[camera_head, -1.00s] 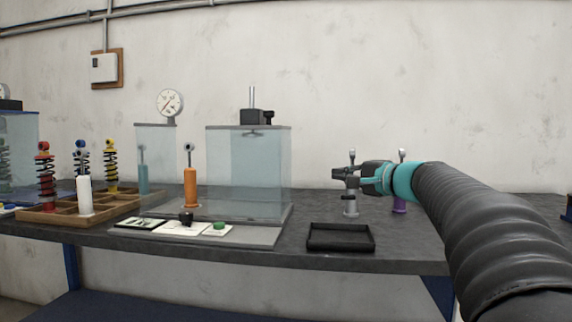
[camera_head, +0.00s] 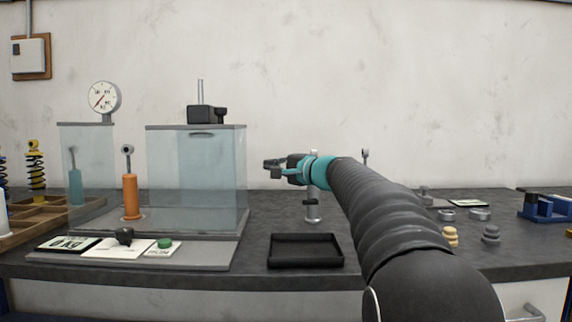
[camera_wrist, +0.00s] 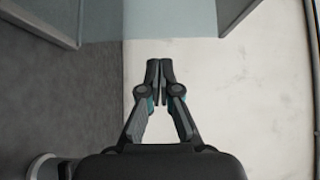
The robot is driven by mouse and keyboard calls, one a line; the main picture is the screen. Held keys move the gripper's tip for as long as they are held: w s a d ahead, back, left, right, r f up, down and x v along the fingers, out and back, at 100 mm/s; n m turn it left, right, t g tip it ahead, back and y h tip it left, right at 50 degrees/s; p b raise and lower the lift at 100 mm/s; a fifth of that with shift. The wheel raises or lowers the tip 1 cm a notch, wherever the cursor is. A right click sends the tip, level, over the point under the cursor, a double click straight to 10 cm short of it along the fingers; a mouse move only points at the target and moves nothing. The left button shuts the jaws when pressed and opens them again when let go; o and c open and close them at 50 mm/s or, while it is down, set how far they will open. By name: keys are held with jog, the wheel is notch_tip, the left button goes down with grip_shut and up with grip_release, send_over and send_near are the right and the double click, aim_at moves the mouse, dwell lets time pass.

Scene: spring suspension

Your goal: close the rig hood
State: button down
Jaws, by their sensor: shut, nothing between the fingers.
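The rig's clear hood (camera_head: 197,180) is a see-through box with a grey top edge. It stands over the right part of the rig base (camera_head: 215,255). An orange damper (camera_head: 130,195) stands upright to its left, outside the hood box. My gripper (camera_head: 268,164) is shut and empty, just right of the hood's right wall, at about the height of its upper half. A small gap shows between them. In the wrist view my closed fingertips (camera_wrist: 160,72) point toward glass panels (camera_wrist: 165,20) at the top.
A black tray (camera_head: 306,252) lies at the bench front. A grey damper (camera_head: 312,207) stands below my gripper. Small parts (camera_head: 451,237) lie at right.

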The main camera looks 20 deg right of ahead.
jog(key=w+a, duration=0.2)
jog(key=a, duration=0.1)
jog(key=shift+w+a+r, duration=0.1)
jog(key=shift+w, duration=0.1)
jog(key=shift+w+a+p, duration=0.25)
jog(key=shift+a+p, duration=0.1)
jog(key=shift+a, duration=0.35)
